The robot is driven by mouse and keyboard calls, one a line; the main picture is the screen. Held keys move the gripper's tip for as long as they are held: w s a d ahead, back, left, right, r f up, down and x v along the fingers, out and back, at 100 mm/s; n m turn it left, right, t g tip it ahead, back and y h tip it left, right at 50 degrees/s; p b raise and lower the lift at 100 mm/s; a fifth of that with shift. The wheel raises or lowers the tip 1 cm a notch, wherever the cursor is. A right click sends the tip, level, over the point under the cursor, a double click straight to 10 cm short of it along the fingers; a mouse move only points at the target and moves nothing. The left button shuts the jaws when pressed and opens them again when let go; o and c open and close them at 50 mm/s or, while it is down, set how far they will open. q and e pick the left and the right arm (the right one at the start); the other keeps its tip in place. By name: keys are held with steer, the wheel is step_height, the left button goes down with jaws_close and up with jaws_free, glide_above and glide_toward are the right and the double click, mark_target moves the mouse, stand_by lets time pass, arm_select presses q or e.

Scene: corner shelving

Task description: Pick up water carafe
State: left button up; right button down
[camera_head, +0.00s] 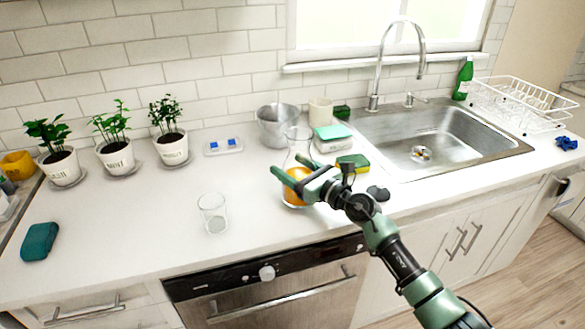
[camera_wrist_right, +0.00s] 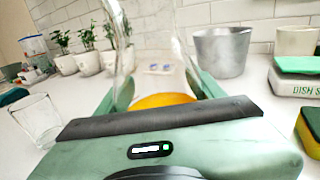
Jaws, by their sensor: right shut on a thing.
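The water carafe (camera_head: 299,150) is clear glass with orange contents at the bottom. It stands upright at the middle of the counter, its base on or very near the surface. My right gripper (camera_head: 294,182) comes in from the right and is shut around its lower body, one finger on each side. In the right wrist view the carafe (camera_wrist_right: 148,55) rises between the two green fingers, with the orange part low between them. The palm hides its base there. My left gripper is not in view.
An empty drinking glass (camera_head: 213,212) stands left of the carafe. A metal pot (camera_head: 278,127) is close behind it. A sponge (camera_head: 352,162) and a dark stone-like object (camera_head: 378,193) lie to the right, near my arm. The counter's left-middle (camera_head: 130,225) is clear.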

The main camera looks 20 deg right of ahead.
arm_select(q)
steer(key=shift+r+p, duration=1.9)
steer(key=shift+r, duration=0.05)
arm_select(e)
step_height(320, 180, up, 20)
steer(key=shift+r, duration=0.2)
